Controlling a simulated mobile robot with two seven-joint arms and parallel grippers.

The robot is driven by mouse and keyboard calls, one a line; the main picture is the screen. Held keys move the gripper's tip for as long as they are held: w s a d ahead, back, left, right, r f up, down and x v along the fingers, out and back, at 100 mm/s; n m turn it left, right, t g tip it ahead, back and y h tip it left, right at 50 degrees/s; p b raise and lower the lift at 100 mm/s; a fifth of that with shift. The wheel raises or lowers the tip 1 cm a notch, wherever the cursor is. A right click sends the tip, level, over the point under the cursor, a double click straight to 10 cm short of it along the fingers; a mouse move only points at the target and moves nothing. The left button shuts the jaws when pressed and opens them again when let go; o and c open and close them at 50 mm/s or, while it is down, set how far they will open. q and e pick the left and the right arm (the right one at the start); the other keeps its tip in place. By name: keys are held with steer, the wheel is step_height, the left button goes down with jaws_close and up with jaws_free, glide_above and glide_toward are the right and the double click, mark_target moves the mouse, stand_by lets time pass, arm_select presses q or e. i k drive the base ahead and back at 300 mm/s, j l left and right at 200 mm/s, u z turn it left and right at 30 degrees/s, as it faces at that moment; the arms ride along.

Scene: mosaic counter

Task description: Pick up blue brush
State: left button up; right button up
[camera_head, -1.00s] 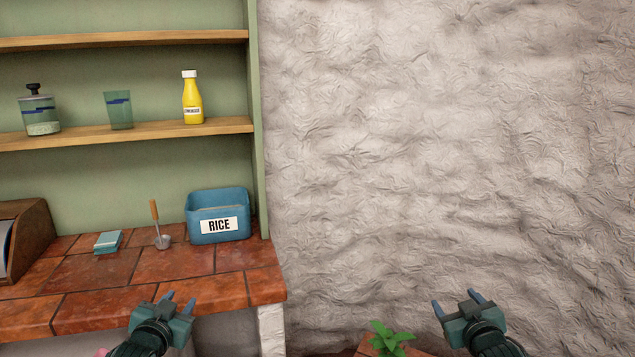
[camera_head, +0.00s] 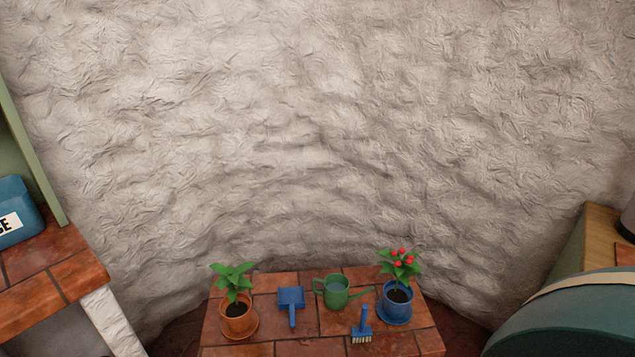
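The blue brush (camera_head: 362,328) lies near the front edge of a low tiled table (camera_head: 281,347), right of the table's middle. Its handle points away from me and its pale bristles face the front. Neither of my grippers is in view.
On the same table are a blue dustpan (camera_head: 291,300), a green watering can (camera_head: 336,291), an orange potted plant (camera_head: 238,318) and a blue pot with red flowers (camera_head: 396,302). A tiled counter (camera_head: 50,275) with a blue rice bin (camera_head: 15,215) stands left. A large teal rounded object (camera_head: 570,318) is at right.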

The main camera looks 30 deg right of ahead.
mark_target(362, 331)
steer(key=z, duration=1.4)
